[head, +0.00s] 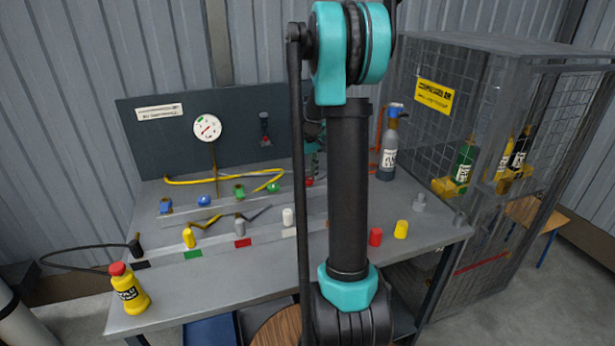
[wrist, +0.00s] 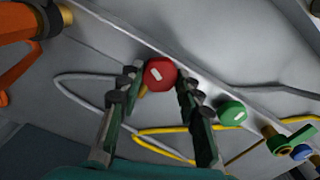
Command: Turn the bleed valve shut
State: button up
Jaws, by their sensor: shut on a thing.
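A red round valve knob (wrist: 159,75) with a white mark sits on the grey rail in the wrist view, between the two fingers of my gripper (wrist: 157,80). The fingers are closed on its two sides. In the head view a small part of the red knob (head: 309,181) shows at the back of the bench, beside my arm. My gripper (head: 313,165) is mostly hidden there behind my arm. No label on the knob is readable, and I cannot tell how far it is turned.
A green knob (wrist: 232,112) and a green lever valve (wrist: 285,135) stand along the same rail. A yellow hose (wrist: 170,129) and a grey cable lie near the fingers. A gauge (head: 207,128) stands at the back. A yellow bottle (head: 129,289) stands front left; a mesh cage (head: 480,120) stands right.

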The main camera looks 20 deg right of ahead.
aim_at(307, 178)
jog(key=m, duration=1.2)
jog(key=shift+m, duration=0.3)
dwell(0.3)
jog(key=o, duration=1.2)
jog(key=shift+c, duration=0.2)
notch_tip(307, 178, up, 12)
